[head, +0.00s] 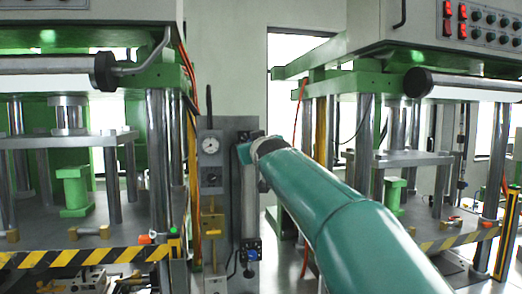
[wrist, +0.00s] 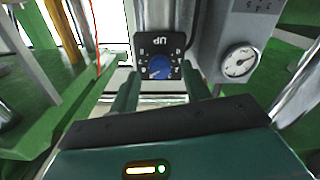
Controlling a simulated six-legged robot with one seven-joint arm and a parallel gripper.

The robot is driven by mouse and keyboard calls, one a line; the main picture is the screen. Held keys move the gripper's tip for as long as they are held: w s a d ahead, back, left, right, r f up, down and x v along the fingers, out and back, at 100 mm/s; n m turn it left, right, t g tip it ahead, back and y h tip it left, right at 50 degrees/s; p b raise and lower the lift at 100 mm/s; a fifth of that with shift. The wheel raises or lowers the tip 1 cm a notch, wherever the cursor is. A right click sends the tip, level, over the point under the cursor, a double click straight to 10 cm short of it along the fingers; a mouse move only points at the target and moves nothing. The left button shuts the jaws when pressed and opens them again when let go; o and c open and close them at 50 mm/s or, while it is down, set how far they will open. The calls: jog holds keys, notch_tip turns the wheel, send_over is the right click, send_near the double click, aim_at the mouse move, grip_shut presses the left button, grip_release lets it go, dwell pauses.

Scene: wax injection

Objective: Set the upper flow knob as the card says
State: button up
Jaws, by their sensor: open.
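In the wrist view, the upper flow knob (wrist: 160,69) is a blue dial on a black plate marked "UP" (wrist: 172,43), which appears upside down. Its scale marks are too small to read; a pale mark shows at its lower left. My gripper (wrist: 160,82) is open, with one finger to each side of the knob in the picture. I cannot tell whether the fingers touch it. In the head view, my arm ends at the upper part of the cylinder and hides this knob. Part of some upside-down lettering (wrist: 258,4) shows at the wrist view's top edge; I cannot identify it as the card.
A round white gauge (wrist: 239,61) sits close to the right of the knob and also shows in the head view (head: 210,144). A lower black fitting with a blue part (head: 250,250) is below on the cylinder. Green presses (head: 75,190) flank the panel.

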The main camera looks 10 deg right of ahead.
jog(key=s, duration=1.1)
jog(key=shift+s, duration=0.3)
jog(key=s+f+m+g, duration=0.1)
jog(key=s+f+g, duration=0.5)
jog(key=s+f, duration=0.9)
jog(key=s+f+m+g, duration=0.1)
jog(key=s+f+g, duration=0.5)
jog(key=s+f, duration=0.9)
notch_tip(320, 180, down, 7)
jog(key=shift+s+f+m, duration=0.1)
jog(key=shift+s+m, duration=0.2)
jog(key=shift+c, duration=0.2)
